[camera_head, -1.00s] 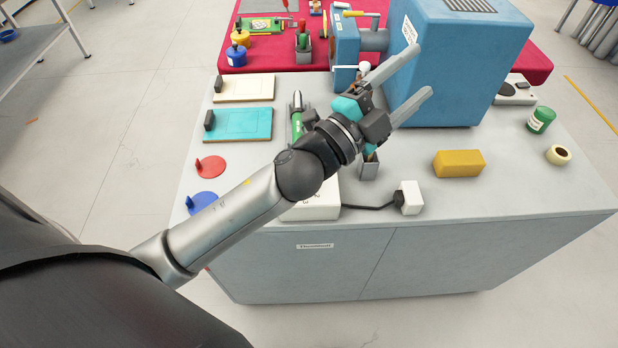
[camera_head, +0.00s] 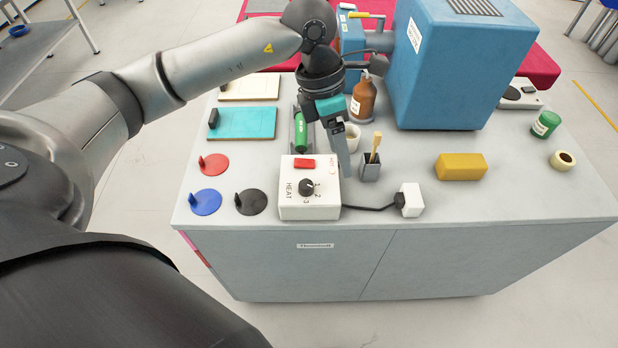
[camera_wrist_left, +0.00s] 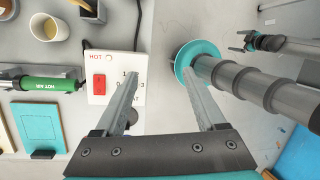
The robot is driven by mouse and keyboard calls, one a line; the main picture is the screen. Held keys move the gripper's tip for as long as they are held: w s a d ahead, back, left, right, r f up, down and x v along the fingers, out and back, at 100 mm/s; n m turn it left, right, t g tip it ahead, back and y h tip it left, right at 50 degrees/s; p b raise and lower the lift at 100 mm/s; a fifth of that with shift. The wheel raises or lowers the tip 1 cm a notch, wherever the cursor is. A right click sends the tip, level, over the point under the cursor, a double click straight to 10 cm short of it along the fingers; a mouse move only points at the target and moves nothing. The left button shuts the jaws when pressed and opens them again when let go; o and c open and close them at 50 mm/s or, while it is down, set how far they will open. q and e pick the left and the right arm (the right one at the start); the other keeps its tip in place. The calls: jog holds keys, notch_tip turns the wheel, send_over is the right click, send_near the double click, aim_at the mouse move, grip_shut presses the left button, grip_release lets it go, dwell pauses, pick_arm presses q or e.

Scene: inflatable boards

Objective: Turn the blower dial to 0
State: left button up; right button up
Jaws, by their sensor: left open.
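The white blower control box (camera_head: 309,208) sits at the table's front edge. It carries a black dial (camera_head: 306,186) marked HEAT with numerals beside it, and a red switch (camera_head: 304,163). The dial's setting is too small to read. My left gripper (camera_head: 345,165) points down at the box's back right, apart from the dial. In the wrist view the left gripper (camera_wrist_left: 165,85) is open and empty. One finger covers most of the dial there; the box (camera_wrist_left: 99,60) and switch (camera_wrist_left: 99,86) show beside it. My right gripper (camera_wrist_left: 240,42) shows small in the wrist view.
A green hot-air tool (camera_head: 301,125) lies behind the box. A cup (camera_head: 352,138), a brown bottle (camera_head: 363,100) and a grey holder (camera_head: 370,168) stand nearby. A cord runs right to a white plug block (camera_head: 411,200). Coloured discs lie left; a blue machine (camera_head: 460,70) stands behind.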

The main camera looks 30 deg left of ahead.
aim_at(306, 184)
pick_arm(q)
jog(key=a+y, duration=0.3)
jog(key=a, duration=0.4)
jog(key=f, duration=1.4)
jog(key=shift+w+f, duration=0.1)
jog(key=shift+w, duration=0.15)
grip_shut()
